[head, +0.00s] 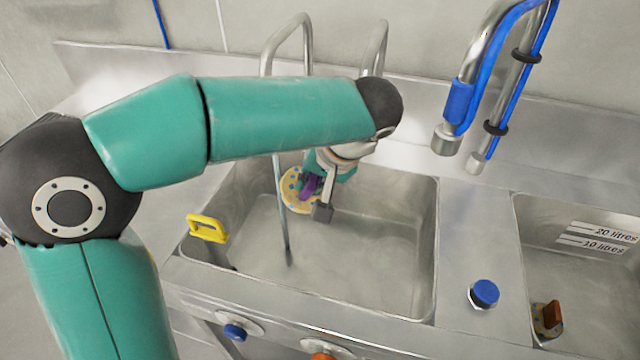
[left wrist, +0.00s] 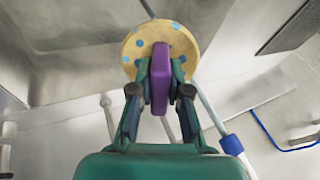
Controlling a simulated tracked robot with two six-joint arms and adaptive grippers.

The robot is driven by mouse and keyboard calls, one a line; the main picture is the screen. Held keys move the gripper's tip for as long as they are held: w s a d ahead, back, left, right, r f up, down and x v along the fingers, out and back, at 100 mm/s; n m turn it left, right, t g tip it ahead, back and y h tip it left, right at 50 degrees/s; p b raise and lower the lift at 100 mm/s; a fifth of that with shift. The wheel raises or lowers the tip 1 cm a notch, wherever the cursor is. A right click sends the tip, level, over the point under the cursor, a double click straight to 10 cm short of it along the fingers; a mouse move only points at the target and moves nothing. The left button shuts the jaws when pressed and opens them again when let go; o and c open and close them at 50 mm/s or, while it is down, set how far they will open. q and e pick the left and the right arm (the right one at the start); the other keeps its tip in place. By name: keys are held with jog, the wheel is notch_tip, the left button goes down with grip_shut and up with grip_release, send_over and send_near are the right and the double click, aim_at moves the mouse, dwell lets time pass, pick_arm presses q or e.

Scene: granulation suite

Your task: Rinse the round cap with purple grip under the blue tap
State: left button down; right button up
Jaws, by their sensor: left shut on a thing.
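The round cap (head: 291,203) is pale yellow with blue dots and has a purple grip (head: 311,186). My left gripper (head: 320,195) is shut on the purple grip and holds the cap over the left basin (head: 365,250). In the left wrist view, the fingers (left wrist: 160,92) pinch the purple grip (left wrist: 160,65), with the dotted disc (left wrist: 132,48) beyond. A bent tap (head: 290,30) rises behind; my arm hides its outlet. A blue-collared pipe shows in the left wrist view (left wrist: 231,145). A thin grey line (head: 284,235), apparently a water stream, drops past the cap's left edge; contact is unclear.
A blue-banded tap (head: 458,105) hangs right of the left basin. A yellow handle (head: 207,228) sits at the basin's left rim. A blue knob (head: 235,332) and an orange knob (head: 322,355) are in front. An orange-gripped piece (head: 552,314) lies in the right basin.

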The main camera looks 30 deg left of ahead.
pick_arm(q)
jog(key=a, duration=0.2)
jog(key=w+a, duration=0.1)
jog(key=a+f, duration=0.1)
jog(key=a, duration=0.1)
jog(key=shift+w+a, duration=0.3)
jog(key=shift+a, duration=0.05)
jog(key=shift+w+a+f, duration=0.15)
jog(key=shift+w+a, duration=0.1)
jog(key=shift+a, duration=0.5)
jog(key=shift+w+a+f, duration=0.2)
jog(key=shift+a, duration=0.55)
jog(key=shift+w+a+f, duration=0.15)
jog(key=shift+w+a, duration=0.1)
jog(key=shift+a, duration=0.5)
jog(key=shift+w, duration=0.1)
jog(key=shift+w+d, duration=0.2)
jog(key=shift+w, duration=0.25)
jog(key=shift+s, duration=0.1)
jog(key=shift+s+a+b, duration=0.15)
jog(key=shift+s+b, duration=0.25)
jog(key=shift+s, duration=0.1)
